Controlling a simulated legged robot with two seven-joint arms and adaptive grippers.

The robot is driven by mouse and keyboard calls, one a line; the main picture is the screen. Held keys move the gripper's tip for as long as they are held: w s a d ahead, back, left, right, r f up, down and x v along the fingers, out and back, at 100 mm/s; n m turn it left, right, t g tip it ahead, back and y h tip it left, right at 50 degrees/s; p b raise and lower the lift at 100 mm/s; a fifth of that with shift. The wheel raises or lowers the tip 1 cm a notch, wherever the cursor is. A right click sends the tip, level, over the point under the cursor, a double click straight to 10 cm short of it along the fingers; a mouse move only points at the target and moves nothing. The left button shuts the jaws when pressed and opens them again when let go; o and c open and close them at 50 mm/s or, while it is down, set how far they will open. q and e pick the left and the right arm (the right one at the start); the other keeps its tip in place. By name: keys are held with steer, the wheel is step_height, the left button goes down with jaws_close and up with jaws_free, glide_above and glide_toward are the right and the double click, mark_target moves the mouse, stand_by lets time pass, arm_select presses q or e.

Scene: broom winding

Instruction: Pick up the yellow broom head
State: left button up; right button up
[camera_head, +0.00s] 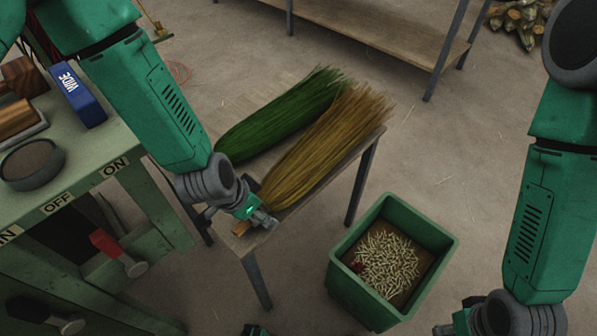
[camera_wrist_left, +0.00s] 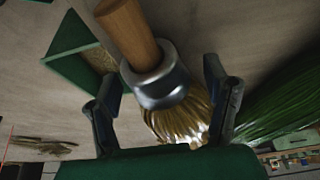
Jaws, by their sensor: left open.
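The yellow broom head (camera_head: 325,145) lies on a small wooden bench (camera_head: 367,150), its bristles pointing to the far right. Its near end has a metal collar and a short wooden handle. My left gripper (camera_head: 252,215) is at that near end. In the left wrist view my left gripper (camera_wrist_left: 160,78) is open, with its fingers on either side of the metal collar (camera_wrist_left: 160,85) and apart from it. The yellow bristles (camera_wrist_left: 178,122) show behind the collar. My right gripper (camera_head: 458,325) is at the bottom right, cut off by the frame edge; its jaws cannot be judged.
A green broom head (camera_head: 280,120) lies beside the yellow one on the bench. A green bin (camera_head: 345,280) with small pale pieces stands to the right. A green machine table (camera_head: 90,160) with a blue block (camera_head: 78,95) is on the left.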

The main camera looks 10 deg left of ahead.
arm_select(q)
steer(key=shift+d, duration=0.1)
steer(key=c, duration=1.6)
steer(key=shift+o, duration=0.2)
